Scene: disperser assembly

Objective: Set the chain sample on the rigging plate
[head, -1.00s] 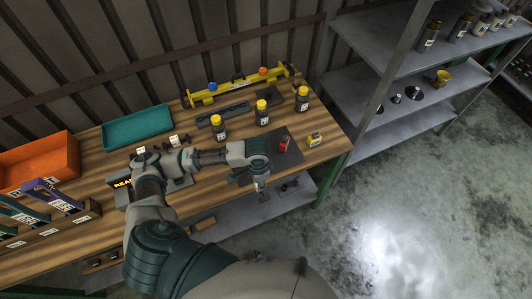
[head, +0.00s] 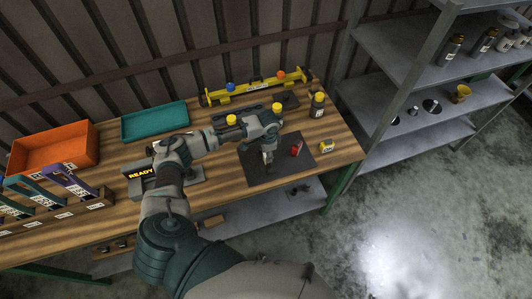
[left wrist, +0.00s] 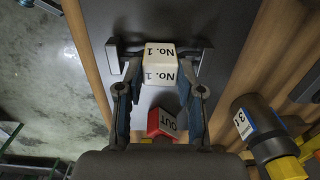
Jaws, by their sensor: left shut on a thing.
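My left gripper (head: 268,166) reaches down over the left part of a flat dark plate (head: 297,169), which looks like the rigging plate. In the left wrist view my left gripper (left wrist: 160,60) is shut on a small white block (left wrist: 160,66) marked "No. 1", which may be the chain sample's tag. The dark plate (left wrist: 222,25) lies under it. I cannot tell whether the held piece touches the plate. A red block (head: 296,150) stands on the plate to the right of the gripper; its "OUT" label shows in the left wrist view (left wrist: 167,124). My right gripper is not in view.
A yellow bar (head: 255,87), teal tray (head: 155,121), orange bin (head: 55,148) and "READY" box (head: 140,178) are on the bench.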

